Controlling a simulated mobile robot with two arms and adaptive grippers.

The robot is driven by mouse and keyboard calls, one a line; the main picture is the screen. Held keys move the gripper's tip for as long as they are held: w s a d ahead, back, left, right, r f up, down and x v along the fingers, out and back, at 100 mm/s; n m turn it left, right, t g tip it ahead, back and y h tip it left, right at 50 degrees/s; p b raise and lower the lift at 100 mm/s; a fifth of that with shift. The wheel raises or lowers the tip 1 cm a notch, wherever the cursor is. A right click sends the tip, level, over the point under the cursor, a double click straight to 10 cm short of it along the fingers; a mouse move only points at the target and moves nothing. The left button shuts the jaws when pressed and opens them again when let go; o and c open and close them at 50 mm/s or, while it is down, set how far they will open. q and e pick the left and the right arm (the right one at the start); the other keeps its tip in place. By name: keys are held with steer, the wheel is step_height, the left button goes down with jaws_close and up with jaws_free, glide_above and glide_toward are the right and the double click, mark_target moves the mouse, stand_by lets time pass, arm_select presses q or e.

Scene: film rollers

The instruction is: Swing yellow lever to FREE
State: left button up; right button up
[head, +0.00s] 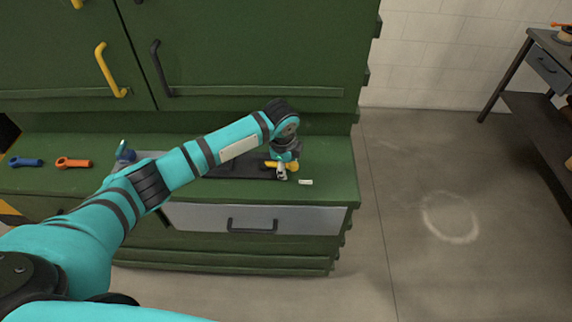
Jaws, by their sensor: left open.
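The yellow lever (293,166) shows as a small yellow piece at the right end of a dark plate (235,168) on the green bench. My left gripper (282,175) is open and sits right at the yellow lever, covering part of it. I cannot tell whether its fingers touch the lever. A small pale label (305,182) lies just right of the gripper, and its text is too small to read. My right gripper is not in view.
A blue lever-like piece (25,162) and an orange one (73,163) lie on the left of the green bench (335,175). A grey drawer (200,217) is below. Cabinet doors with a yellow handle (107,72) stand behind. The floor at right is clear.

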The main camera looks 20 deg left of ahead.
arm_select(q)
steer(key=c, duration=0.7)
jaws_close()
steer(key=shift+w, duration=0.1)
